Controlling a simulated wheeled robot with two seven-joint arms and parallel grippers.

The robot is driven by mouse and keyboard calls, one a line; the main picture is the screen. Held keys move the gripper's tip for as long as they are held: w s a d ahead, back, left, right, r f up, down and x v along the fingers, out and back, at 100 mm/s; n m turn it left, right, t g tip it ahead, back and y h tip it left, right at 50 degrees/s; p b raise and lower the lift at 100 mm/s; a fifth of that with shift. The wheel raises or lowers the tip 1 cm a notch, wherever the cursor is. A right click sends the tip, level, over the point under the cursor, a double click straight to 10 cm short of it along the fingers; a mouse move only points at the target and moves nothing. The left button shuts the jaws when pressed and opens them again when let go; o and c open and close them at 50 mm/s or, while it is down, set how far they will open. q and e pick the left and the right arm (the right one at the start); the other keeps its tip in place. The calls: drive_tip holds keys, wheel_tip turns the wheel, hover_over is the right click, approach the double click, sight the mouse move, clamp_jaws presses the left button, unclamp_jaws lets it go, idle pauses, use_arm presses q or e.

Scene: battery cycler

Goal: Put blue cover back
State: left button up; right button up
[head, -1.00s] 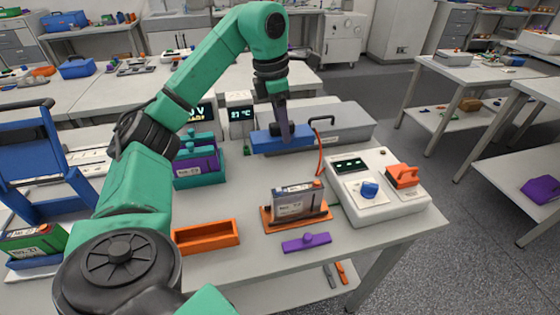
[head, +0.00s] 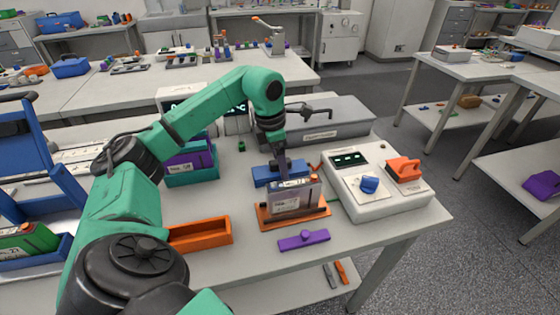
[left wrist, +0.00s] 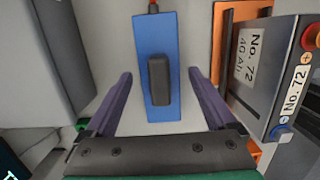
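The blue cover (head: 262,177), a flat plate with a black grip, lies behind the grey battery (head: 293,201) in the head view. In the left wrist view the blue cover (left wrist: 155,32) lies between my fingers, with its black grip (left wrist: 158,80) in the middle. My left gripper (head: 284,172) is over the cover, its lower part close behind the battery. In the left wrist view my left gripper (left wrist: 160,74) is open, with a gap between each finger and the grip. My right gripper is not in view.
The battery stands in an orange holder (head: 266,223). A white control box (head: 385,204) with a blue knob is to its right, a purple bar (head: 304,240) in front. A grey case (head: 345,117) stands behind, an orange tray (head: 200,236) to the left.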

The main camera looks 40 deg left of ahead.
sight(273, 162)
use_arm(q)
drive_tip(key=shift+r, duration=0.15)
wheel_tip(273, 162, up, 12)
drive_tip(key=s+a+p, duration=0.1)
drive_tip(key=shift+s+p, duration=0.2)
drive_tip(key=shift+p, duration=0.2)
